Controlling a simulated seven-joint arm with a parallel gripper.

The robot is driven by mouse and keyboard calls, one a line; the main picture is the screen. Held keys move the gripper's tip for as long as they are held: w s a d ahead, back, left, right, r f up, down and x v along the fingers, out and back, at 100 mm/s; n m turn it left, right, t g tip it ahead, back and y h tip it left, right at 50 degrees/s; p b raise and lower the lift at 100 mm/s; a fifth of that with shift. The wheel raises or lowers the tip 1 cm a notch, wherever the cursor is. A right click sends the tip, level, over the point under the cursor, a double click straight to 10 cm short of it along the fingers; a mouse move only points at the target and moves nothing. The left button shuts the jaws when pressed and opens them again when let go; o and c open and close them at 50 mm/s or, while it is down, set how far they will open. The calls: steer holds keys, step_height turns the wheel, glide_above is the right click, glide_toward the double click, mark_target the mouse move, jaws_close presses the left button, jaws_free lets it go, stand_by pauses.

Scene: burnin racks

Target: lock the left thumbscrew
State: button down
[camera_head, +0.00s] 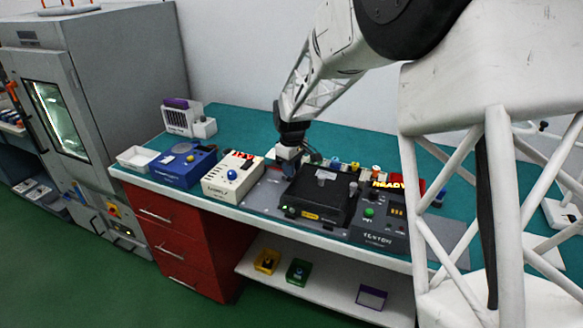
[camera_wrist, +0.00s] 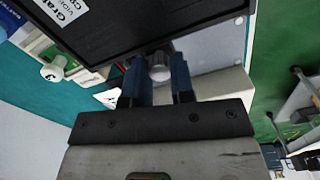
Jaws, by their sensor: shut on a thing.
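A black box unit (camera_head: 317,203) lies on the grey base plate (camera_head: 259,199) on the bench. Its label and dark edge fill the top of the wrist view (camera_wrist: 140,22). A round grey thumbscrew (camera_wrist: 159,73) sits at the edge of the black unit. My gripper (camera_head: 287,167) is down at the unit's back left corner. In the wrist view its two blue fingers (camera_wrist: 160,66) are shut on the thumbscrew, one on each side. The thumbscrew is hidden behind my gripper in the head view. I cannot tell whether it is turned to locked.
A dark control box (camera_head: 380,225) with a green button and yellow "READY" text stands to the right. A white box (camera_head: 231,180) with a blue knob and a blue box (camera_head: 183,165) stand left. Small coloured parts line the back of the unit.

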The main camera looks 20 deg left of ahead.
steer(key=shift+m, duration=0.3)
steer(key=m, duration=0.3)
steer(key=shift+m, duration=0.4)
steer(key=m, duration=0.4)
steer(key=shift+m, duration=0.3)
steer(key=m, duration=0.4)
steer(key=shift+m, duration=2.5)
steer(key=c, duration=1)
jaws_free()
